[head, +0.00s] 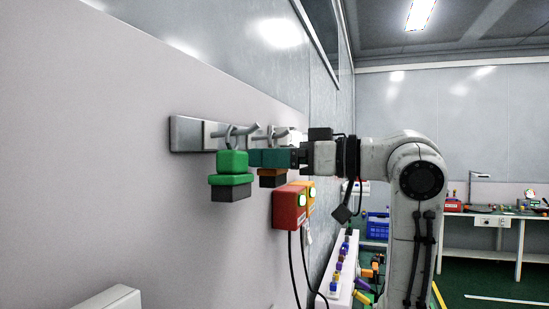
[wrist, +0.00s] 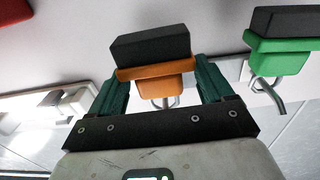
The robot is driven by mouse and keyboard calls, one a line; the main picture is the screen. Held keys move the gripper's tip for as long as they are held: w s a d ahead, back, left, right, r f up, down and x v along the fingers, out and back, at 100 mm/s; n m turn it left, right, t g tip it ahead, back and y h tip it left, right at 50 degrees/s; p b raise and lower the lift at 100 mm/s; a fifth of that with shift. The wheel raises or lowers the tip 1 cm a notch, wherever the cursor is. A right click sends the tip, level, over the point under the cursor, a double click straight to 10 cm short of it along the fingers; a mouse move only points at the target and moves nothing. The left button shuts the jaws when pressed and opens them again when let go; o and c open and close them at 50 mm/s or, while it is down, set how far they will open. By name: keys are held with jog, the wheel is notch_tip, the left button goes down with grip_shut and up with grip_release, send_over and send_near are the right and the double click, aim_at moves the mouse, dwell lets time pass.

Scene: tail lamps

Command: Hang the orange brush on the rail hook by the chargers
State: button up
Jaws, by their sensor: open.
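The orange brush (wrist: 160,84) has a dark bristle block and sits between the two teal fingers of my gripper (wrist: 160,92) in the wrist view. The fingers are open, with a gap on each side of its body. A small metal piece shows at the brush's ring end; I cannot tell ring from hook there. In the head view the orange brush (head: 271,178) is below and partly hidden by my gripper (head: 262,158), at the second hook (head: 277,134) of the wall rail (head: 187,134). Whether its ring is around that hook is not clear.
A green brush (head: 231,170) hangs from the hook (head: 239,131) to the left, close to my gripper. A red charger (head: 290,207) and an orange charger (head: 311,195) with cables are on the wall below right. A white shelf (head: 340,275) with small coloured items runs beyond.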

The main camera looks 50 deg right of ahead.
jog(key=b+v, duration=0.2)
jog(key=v, duration=0.8)
jog(key=shift+s, duration=0.4)
jog(key=shift+d, duration=0.15)
dwell(1.2)
